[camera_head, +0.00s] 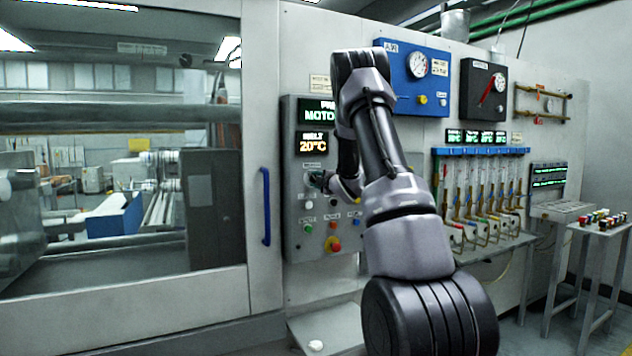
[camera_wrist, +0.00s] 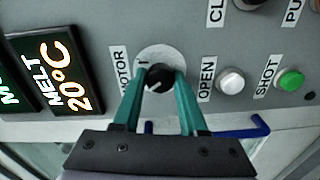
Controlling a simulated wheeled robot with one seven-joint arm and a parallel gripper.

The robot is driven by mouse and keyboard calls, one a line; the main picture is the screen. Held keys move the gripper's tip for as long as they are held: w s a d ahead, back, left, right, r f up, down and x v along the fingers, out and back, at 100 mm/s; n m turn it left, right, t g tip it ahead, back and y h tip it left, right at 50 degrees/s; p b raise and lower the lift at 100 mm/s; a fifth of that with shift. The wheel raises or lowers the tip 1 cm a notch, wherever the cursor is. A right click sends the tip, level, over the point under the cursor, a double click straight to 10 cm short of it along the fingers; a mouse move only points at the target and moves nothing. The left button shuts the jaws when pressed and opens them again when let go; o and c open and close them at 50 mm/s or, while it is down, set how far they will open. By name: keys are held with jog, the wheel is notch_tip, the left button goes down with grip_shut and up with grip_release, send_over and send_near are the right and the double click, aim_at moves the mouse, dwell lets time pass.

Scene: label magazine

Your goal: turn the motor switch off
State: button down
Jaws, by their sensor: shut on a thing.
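The motor switch (camera_wrist: 159,78) is a black rotary knob with a pale pointer line on a round light plate, next to a label reading MOTOR in the wrist view. My gripper (camera_wrist: 161,84) has its two green fingers on either side of the knob and is shut on it. In the head view my gripper (camera_head: 318,180) is at the grey control panel (camera_head: 292,225), and the knob is hidden there. A display at the panel's top (camera_head: 320,112) begins with MOTO; the rest is covered by my arm.
A white OPEN button (camera_wrist: 230,81) and a green SHOT button (camera_wrist: 290,79) sit beside the knob. A lit display (camera_wrist: 60,70) reads MELT 20°C. A red emergency-style button (camera_head: 332,244) is lower on the panel. A blue handle (camera_head: 266,206) stands left of the panel.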

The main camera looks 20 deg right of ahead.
jog(key=shift+f, duration=0.15)
jog(key=shift+c, duration=2.2)
grip_release()
jog(key=s, duration=1)
jog(key=shift+s+d+r, duration=0.2)
jog(key=shift+s, duration=0.2)
